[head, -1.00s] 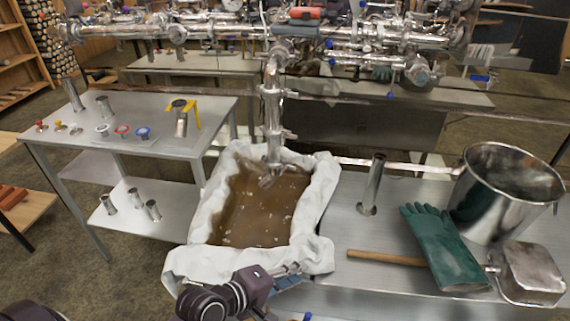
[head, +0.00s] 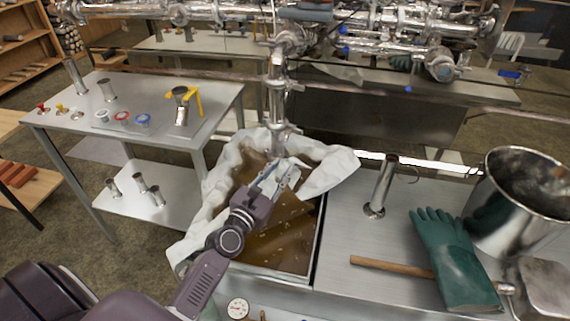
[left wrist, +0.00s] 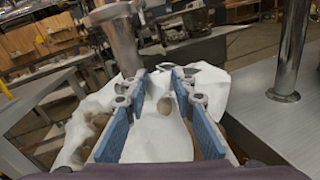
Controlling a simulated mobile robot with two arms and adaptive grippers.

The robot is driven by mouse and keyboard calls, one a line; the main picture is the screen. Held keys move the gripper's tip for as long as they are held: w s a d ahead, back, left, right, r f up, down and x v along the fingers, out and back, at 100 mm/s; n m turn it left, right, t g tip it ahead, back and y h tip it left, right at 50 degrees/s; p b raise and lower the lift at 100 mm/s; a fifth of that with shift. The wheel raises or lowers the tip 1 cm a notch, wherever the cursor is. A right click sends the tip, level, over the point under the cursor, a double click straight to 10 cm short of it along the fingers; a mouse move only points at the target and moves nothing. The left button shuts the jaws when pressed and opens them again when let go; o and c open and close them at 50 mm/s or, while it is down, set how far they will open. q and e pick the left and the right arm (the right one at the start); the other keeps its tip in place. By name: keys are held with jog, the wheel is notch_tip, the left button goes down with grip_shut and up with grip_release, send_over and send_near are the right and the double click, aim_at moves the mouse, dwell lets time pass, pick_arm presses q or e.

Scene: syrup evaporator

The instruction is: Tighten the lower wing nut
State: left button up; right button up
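The lower wing nut is too small to make out clearly. A clamp ring (head: 281,127) sits low on the shiny vertical pipe (head: 276,92), above the basin. My left gripper (head: 279,176) is over the basin, just below and in front of the pipe's lower end. It is open, its two blue-padded fingers (left wrist: 153,100) apart. White cloth lies between and beyond them in the left wrist view, with a small brown rounded patch I cannot identify. The pipe (left wrist: 122,38) stands beyond the fingertips, left of centre. My right gripper is not in view.
The basin of brown liquid (head: 280,240) has white cloth (head: 325,170) bunched along its back and left. A short upright tube (head: 382,185), green glove (head: 455,262), wooden handle (head: 390,267) and steel pot (head: 515,205) occupy the right table. A side table (head: 130,100) stands left.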

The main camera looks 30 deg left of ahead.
aim_at(287, 164)
pick_arm(q)
jog(key=shift+w+d, duration=0.1)
jog(key=shift+w, duration=1.35)
grip_shut()
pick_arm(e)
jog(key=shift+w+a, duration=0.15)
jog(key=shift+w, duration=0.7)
pick_arm(q)
jog(key=shift+f, duration=0.1)
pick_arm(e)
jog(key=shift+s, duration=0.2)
